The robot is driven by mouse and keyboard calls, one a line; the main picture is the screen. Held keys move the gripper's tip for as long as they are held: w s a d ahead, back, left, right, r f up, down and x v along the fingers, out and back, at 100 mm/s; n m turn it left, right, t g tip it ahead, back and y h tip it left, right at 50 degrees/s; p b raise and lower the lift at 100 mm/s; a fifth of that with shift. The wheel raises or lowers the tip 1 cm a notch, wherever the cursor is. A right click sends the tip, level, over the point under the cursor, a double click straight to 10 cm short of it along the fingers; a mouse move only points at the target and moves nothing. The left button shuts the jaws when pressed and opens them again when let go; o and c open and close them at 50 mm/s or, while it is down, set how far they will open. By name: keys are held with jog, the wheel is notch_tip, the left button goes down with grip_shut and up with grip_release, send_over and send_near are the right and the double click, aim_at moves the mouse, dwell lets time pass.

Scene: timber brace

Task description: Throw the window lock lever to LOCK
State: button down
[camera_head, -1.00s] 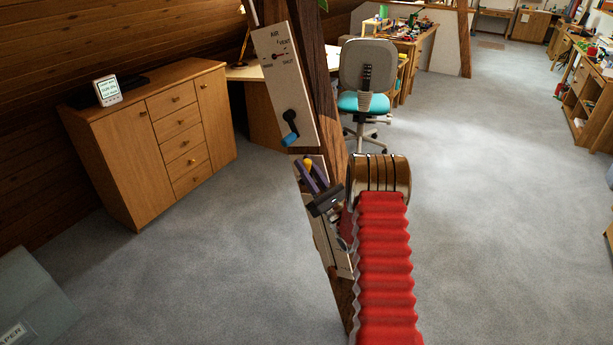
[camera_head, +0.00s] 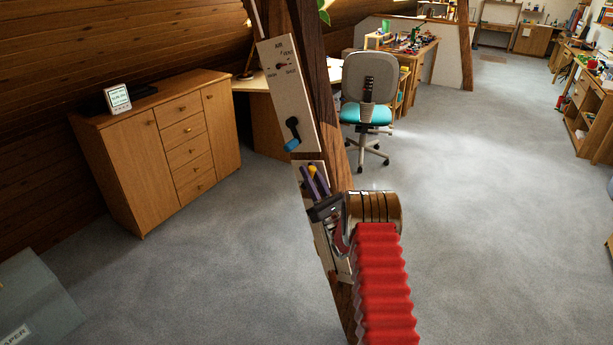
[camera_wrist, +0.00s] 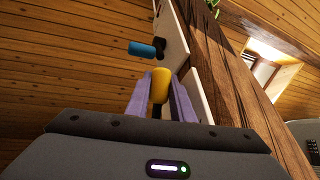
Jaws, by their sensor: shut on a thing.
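The lever at my gripper has a yellow grip (camera_head: 312,169); it sits at the lower pale panel (camera_head: 297,178) on the timber brace. My gripper (camera_head: 314,175) has purple fingers and is shut on this yellow grip. In the wrist view the yellow grip (camera_wrist: 160,86) stands between the two fingers of my gripper (camera_wrist: 160,93), its top showing between their tips. The lever's pivot is mostly hidden behind the fingers and wrist. I cannot read any LOCK marking on the lower panel.
An upper panel (camera_head: 277,80) marked AIR carries a separate black lever with a blue grip (camera_head: 292,145), close above my gripper. The timber brace (camera_head: 318,75) leans behind both panels. A cabinet (camera_head: 150,150) stands left, an office chair (camera_head: 368,90) behind. Carpet at the right is clear.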

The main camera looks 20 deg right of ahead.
jog(key=c, duration=1.8)
grip_release()
jog(key=shift+d+f, duration=0.15)
jog(key=shift+d, duration=0.1)
jog(key=shift+c, duration=0.2)
jog(key=shift+a, duration=0.1)
jog(key=shift+a, duration=0.1)
